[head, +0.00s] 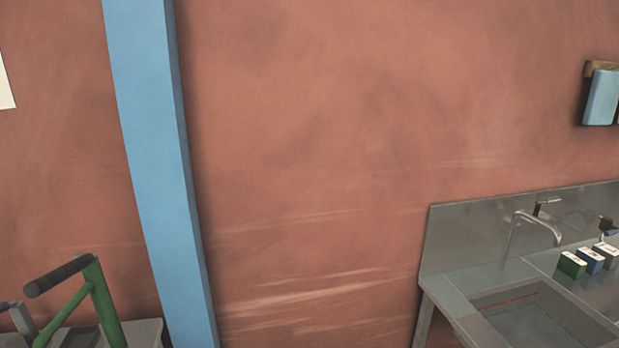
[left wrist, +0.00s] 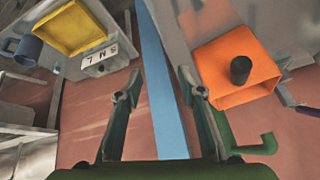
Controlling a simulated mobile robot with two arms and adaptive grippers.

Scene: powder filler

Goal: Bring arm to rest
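My left gripper (left wrist: 159,78) shows in the left wrist view. Its two dark green fingers are spread apart, with nothing between them, so it is open and empty. Past the fingers are the blue post and the reddish floor or wall. Neither gripper shows in the head view, and my right gripper is in no view.
The head view shows a blue post (head: 155,150), a metal sink (head: 530,310) with a faucet (head: 530,225), and a green frame with a dark handle (head: 60,275). The left wrist view shows an orange container (left wrist: 220,85) and a yellow tray (left wrist: 70,50).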

